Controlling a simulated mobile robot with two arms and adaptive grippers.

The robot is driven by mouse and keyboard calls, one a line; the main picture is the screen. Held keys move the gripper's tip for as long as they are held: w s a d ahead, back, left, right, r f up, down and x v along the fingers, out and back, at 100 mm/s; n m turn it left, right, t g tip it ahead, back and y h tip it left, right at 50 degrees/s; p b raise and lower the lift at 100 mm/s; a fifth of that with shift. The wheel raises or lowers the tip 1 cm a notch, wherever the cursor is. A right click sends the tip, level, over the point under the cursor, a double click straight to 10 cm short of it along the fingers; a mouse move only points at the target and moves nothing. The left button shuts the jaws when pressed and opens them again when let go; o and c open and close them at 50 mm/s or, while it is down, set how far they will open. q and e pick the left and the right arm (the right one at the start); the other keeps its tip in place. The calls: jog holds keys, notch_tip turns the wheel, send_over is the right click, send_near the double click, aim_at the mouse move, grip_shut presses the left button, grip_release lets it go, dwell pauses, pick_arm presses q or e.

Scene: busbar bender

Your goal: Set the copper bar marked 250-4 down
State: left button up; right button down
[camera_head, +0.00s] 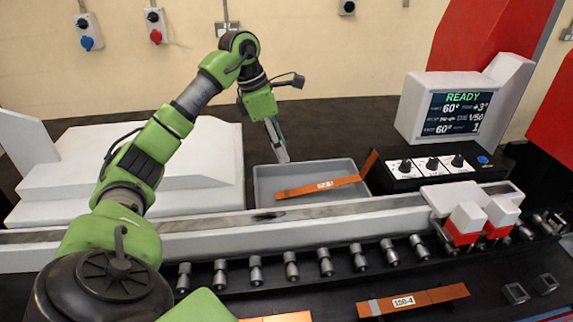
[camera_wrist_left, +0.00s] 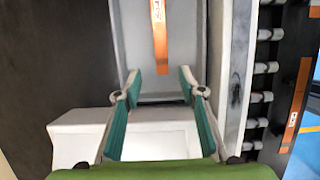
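A flat copper bar (camera_head: 300,190) with a white label lies in the grey tray (camera_head: 262,178); the label is too small to read for sure. It also shows in the left wrist view (camera_wrist_left: 160,50), beyond my fingertips and not between them. My left gripper (camera_head: 283,157) hangs above the back left part of the tray, pointing down. In the left wrist view its two teal fingers (camera_wrist_left: 160,78) are spread apart, with nothing between them. My right gripper is in neither view.
A bar marked 150-4 (camera_head: 403,302) lies at the front, with another partly hidden bar (camera_head: 285,317) to its left. A long pale rail (camera_head: 330,215) and a row of metal rollers (camera_head: 290,265) run before the tray. A control box (camera_head: 430,165) and READY screen (camera_head: 458,112) stand right.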

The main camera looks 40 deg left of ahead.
pick_arm(q)
jog(key=shift+v, duration=2.25)
jog(key=shift+f, duration=0.1)
